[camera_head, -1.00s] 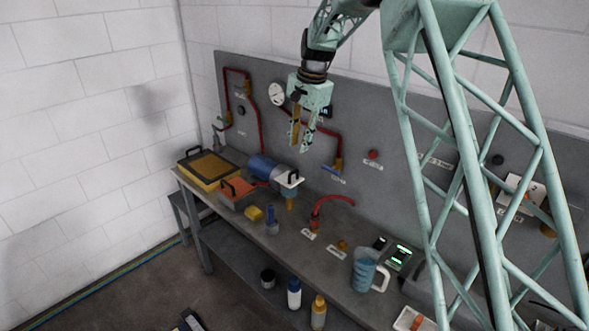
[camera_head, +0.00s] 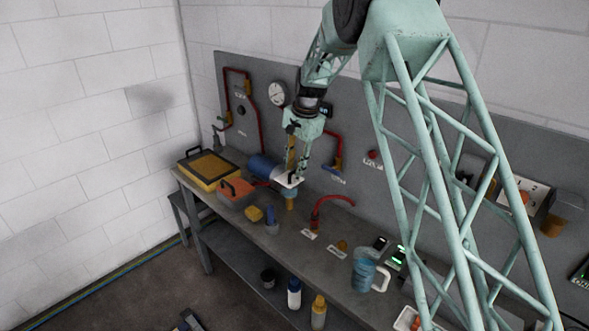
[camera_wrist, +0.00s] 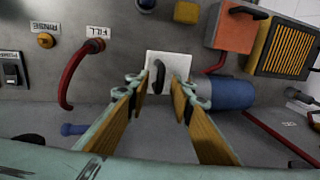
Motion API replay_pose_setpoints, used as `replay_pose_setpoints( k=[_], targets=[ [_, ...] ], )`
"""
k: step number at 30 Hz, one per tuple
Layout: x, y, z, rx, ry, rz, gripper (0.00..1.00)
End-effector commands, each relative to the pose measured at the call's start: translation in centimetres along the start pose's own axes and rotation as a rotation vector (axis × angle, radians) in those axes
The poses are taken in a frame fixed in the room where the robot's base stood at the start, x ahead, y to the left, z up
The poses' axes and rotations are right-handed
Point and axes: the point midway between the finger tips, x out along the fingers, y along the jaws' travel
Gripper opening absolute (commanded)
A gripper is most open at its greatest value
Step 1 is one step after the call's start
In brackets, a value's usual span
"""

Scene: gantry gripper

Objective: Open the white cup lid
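The white cup lid (camera_head: 285,181) is a square plate with a black handle, sitting on top of a light blue cup (camera_head: 290,192) on the workbench. In the wrist view the lid (camera_wrist: 181,64) shows from above, with its dark handle (camera_wrist: 159,76) near the middle. My gripper (camera_head: 297,171) is above the lid, pointing down. In the wrist view my gripper (camera_wrist: 160,88) is open, with its yellow-padded fingers apart to the left and right of the handle. I cannot tell whether the fingertips reach down to handle height.
A blue cylinder (camera_wrist: 226,93) lies close beside the lid. An orange box (camera_head: 236,193) and a yellow-topped box (camera_head: 208,168) stand to the left. A red curved pipe (camera_head: 328,206) rises to the right. A measuring jug (camera_head: 365,270) stands further right on the bench.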

Motion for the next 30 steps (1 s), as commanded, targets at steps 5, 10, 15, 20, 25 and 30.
replay_pose_setpoints(
  k=[5,10,15,20,25,30],
  targets=[
    [0.66,0.01,0.02,0.000,0.000,0.000,0.21],
    [0.72,0.00,0.02,0.000,0.000,0.000,0.21],
    [0.71,0.00,0.02,0.000,0.000,0.000,0.18],
    [0.70,0.00,0.02,0.000,0.000,0.000,0.03],
    [0.70,0.00,0.02,0.000,0.000,0.000,0.00],
    [0.66,-0.03,0.02,0.000,0.000,0.002,0.00]
  ],
)
